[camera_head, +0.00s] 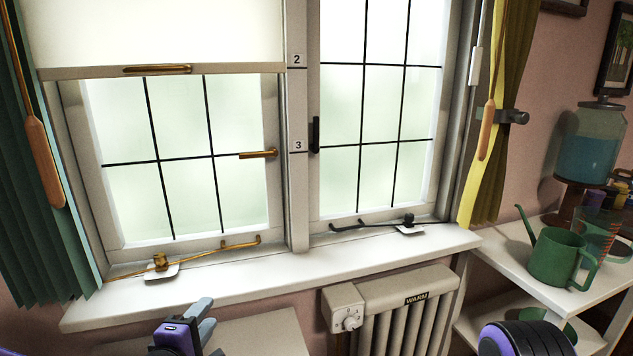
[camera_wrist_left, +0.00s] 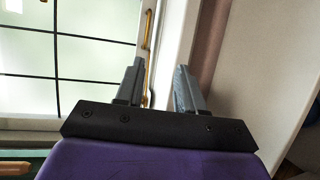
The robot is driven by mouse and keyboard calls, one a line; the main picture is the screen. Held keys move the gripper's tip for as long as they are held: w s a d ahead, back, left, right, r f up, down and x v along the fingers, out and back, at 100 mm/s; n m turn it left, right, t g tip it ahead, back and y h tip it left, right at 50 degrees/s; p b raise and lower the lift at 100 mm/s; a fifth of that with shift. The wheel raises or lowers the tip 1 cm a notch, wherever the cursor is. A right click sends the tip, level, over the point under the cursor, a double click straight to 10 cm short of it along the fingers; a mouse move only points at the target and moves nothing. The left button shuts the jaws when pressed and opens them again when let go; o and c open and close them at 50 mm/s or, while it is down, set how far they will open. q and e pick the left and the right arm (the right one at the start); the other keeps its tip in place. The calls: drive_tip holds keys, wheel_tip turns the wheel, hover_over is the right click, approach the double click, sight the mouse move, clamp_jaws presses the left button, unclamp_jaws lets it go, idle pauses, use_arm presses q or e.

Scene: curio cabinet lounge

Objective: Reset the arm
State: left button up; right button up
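My left gripper (camera_head: 207,322) is at the bottom of the head view, in front of and below the window sill. In the left wrist view its two grey fingers (camera_wrist_left: 157,88) stand apart with nothing between them, so it is open and empty. In the head view, a rounded black and purple part of my own body (camera_head: 525,338) shows at the bottom right. My right gripper's fingers are not seen in either view.
The window sill (camera_head: 280,278) carries a brass stay (camera_head: 210,252) and a black stay (camera_head: 375,225). A radiator (camera_head: 400,300) marked WARM stands below. Green curtain (camera_head: 40,210) hangs left.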

use_arm(q)
drive_tip(key=s+a+f+m+g+y, duration=0.2)
drive_tip(key=s+a+f+m+g, duration=0.15)
drive_tip(key=f, duration=0.55)
drive_tip(key=s+a+f+m+g+y, duration=0.2)
drive_tip(key=s+f+m, duration=0.25)
drive_tip(key=f, duration=0.55)
drive_tip(key=s+a+f+m+g, duration=0.1)
drive_tip(key=s+f+g, duration=0.2)
drive_tip(key=s+f, duration=0.4)
drive_tip(key=s+a+f+m+g+y, duration=0.1)
drive_tip(key=s+f+g, duration=0.3)
drive_tip(key=s+f, duration=0.4)
drive_tip(key=s+a, duration=0.1)
drive_tip(key=s, duration=0.6)
drive_tip(key=shift+s+a+f+m+p, duration=0.2)
drive_tip(key=shift+s+a+m+p, duration=0.1)
drive_tip(key=shift+s+m+p, duration=0.1)
drive_tip(key=shift+o, duration=0.4)
